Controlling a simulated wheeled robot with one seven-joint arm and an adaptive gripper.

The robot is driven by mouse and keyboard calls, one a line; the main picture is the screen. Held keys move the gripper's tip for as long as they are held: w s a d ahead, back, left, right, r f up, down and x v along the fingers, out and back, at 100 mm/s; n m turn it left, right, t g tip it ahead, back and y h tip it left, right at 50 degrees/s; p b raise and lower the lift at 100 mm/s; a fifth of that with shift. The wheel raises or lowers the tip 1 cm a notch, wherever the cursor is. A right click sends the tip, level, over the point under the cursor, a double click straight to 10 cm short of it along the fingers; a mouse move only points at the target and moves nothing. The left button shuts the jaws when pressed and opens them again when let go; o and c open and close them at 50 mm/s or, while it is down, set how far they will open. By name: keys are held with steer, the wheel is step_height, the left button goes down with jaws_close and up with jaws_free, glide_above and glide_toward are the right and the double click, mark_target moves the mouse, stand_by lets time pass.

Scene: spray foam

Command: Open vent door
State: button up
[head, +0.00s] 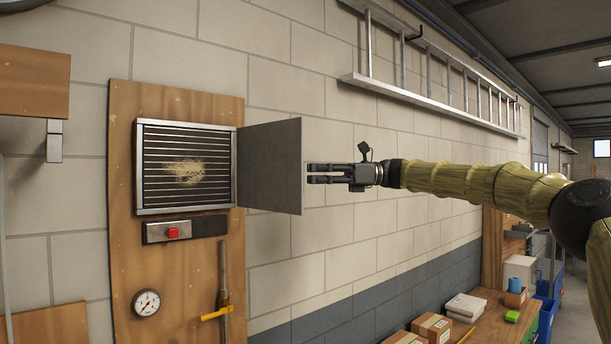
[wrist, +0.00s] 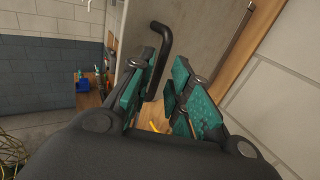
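The vent (head: 187,167) is a slatted metal grille on a wooden board, with a tan patch at its middle. The vent door (head: 270,165) is a plain grey panel swung out from the vent's right side, leaving the slats uncovered. My gripper (head: 310,173) is just right of the door's free edge, pointing left. In the wrist view, my gripper (wrist: 166,92) has its teal-padded fingers apart. The door (wrist: 205,35) fills the upper middle there, with a bent black handle (wrist: 162,45) close to the left finger. The handle's lower end is partly hidden; I cannot tell whether they touch.
A red button box (head: 172,231), a gauge (head: 146,303) and a pipe with a yellow lever (head: 216,313) are below the vent. A ladder (head: 440,75) hangs on the wall. A workbench (head: 485,318) with boxes stands lower right.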

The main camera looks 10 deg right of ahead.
steer(key=d, duration=0.8)
steer(key=shift+s, duration=0.15)
steer(key=shift+a+f, duration=0.1)
